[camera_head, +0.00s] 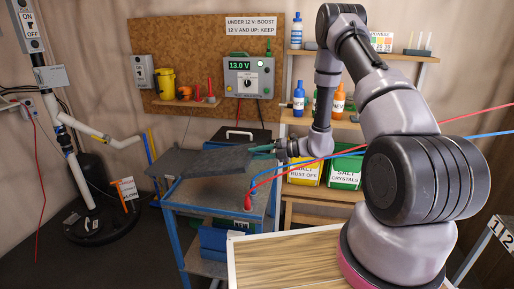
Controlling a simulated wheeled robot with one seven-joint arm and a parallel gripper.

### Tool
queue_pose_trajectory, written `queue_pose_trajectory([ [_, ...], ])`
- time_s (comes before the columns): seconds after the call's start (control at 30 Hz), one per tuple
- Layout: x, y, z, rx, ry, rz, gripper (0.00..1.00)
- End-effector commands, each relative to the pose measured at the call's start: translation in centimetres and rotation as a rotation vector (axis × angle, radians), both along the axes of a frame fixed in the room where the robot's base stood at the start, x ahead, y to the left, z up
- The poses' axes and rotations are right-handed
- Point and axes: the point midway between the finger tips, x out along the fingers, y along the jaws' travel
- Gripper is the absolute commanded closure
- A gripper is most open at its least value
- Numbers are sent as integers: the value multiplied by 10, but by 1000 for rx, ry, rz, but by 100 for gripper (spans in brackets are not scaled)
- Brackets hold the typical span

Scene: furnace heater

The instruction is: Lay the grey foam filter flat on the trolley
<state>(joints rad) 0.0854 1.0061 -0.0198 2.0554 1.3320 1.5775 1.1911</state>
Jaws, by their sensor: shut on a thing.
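The grey foam filter (205,163) is a dark grey flat slab. It shows over the top of the blue trolley (222,194), and its left end sticks out past the trolley's left side. My gripper (262,150) is shut on the filter near its right end, with greenish fingertips on the far right part. The slab looks nearly level, slightly tilted. I cannot tell whether its underside touches the trolley top. The bare front part of the trolley's top is visible, with a red-tipped thing (248,202) at its front right.
Red and blue cables cross in front of the shelf (300,190) from the trolley to the right. A pegboard (190,60) with a meter reading 13.0 V (246,77) stands behind. A wooden-topped surface (290,262) lies in front.

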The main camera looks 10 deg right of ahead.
Motion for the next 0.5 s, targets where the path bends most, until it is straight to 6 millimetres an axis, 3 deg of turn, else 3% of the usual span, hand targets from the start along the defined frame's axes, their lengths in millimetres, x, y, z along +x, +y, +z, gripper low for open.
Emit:
queue_pose_trajectory([
  [0.5,0,0,-52,2,1,0,100],
])
